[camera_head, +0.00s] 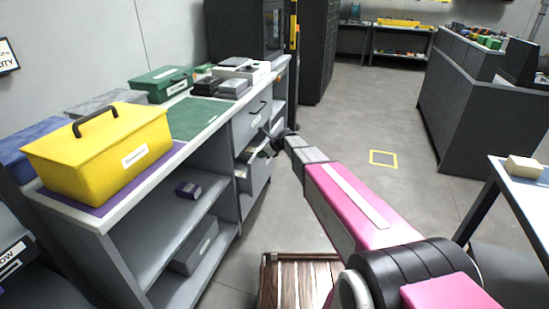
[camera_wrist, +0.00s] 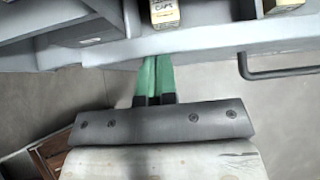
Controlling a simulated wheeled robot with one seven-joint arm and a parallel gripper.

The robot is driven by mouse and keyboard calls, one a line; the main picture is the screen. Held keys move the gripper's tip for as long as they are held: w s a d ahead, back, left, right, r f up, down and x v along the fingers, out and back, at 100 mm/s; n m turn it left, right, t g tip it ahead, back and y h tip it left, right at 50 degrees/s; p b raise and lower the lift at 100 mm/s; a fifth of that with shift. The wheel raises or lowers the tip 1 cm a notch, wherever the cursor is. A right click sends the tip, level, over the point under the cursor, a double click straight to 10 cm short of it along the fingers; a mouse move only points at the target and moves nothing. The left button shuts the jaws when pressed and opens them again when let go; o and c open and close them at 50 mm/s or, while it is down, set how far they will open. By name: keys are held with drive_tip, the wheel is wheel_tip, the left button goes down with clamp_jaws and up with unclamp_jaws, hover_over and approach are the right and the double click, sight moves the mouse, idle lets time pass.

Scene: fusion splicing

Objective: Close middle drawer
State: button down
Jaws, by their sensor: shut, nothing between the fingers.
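The grey drawer unit (camera_head: 249,124) stands at the end of the workbench, left of my arm. The middle drawer (camera_head: 246,158) is pulled out below the top drawer, partly hidden by my wrist. In the wrist view the open drawer's grey front (camera_wrist: 215,40) crosses the upper part, with its dark bar handle (camera_wrist: 278,74) at the right. My gripper (camera_wrist: 156,62) is shut and empty, its green fingers side by side. The fingertips are at the drawer front, left of the handle. I cannot tell whether they touch it.
A small labelled box (camera_wrist: 165,12) is inside the open drawer. The bench top (camera_head: 228,117) holds a yellow toolbox (camera_head: 105,145), a green case (camera_head: 160,83) and grey boxes. The floor aisle is clear.

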drive_tip(key=shift+w+a, duration=0.3)
drive_tip(key=shift+a, duration=0.6)
drive_tip(key=shift+w+a, duration=0.3)
drive_tip(key=shift+a, duration=0.6)
